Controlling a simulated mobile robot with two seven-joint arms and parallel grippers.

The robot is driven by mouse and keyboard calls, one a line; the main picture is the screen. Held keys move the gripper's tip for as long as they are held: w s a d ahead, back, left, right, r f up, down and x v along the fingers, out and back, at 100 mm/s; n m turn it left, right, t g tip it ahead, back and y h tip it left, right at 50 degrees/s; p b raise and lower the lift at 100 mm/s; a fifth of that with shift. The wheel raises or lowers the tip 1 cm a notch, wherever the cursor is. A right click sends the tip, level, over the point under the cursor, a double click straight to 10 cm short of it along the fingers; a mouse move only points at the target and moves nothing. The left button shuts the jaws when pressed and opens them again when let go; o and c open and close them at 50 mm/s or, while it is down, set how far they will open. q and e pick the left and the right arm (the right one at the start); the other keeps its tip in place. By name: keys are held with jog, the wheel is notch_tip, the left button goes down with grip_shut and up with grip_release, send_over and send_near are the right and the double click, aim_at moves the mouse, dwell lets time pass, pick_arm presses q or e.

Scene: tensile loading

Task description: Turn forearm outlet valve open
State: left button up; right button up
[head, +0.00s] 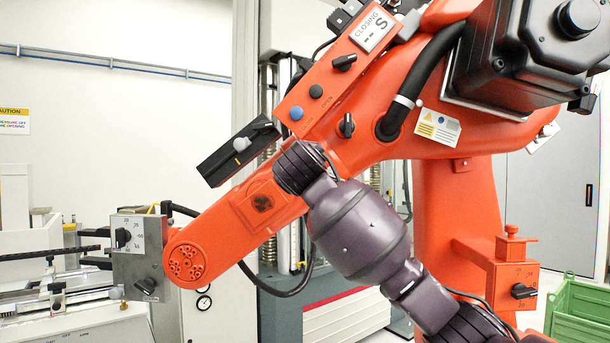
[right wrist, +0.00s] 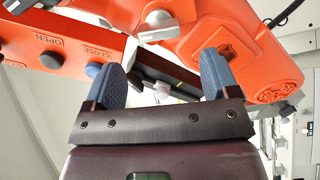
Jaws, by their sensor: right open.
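The orange forearm (head: 235,225) slopes down to the left in the head view. A black knob (head: 347,125) sits on its side; in the right wrist view a grey handle (right wrist: 158,24) shows on the orange casting. A black box (head: 222,163) with a pale grey knob (head: 241,144) juts from the forearm. No label marks which of these is the outlet valve. My right gripper (right wrist: 162,82) is open and empty; the box's pale knob (right wrist: 162,92) appears between its fingers, apart from them. In the head view my wrist (head: 300,167) is before the forearm, its fingers hidden.
A panel carries a black button (head: 315,91) and a blue button (head: 296,113). A grey plate with a dial (head: 130,238) is at the forearm's tip. A green crate (head: 578,310) stands at lower right. A bench (head: 75,325) is at lower left.

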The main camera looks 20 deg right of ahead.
jog(key=v, duration=0.3)
dwell(0.5)
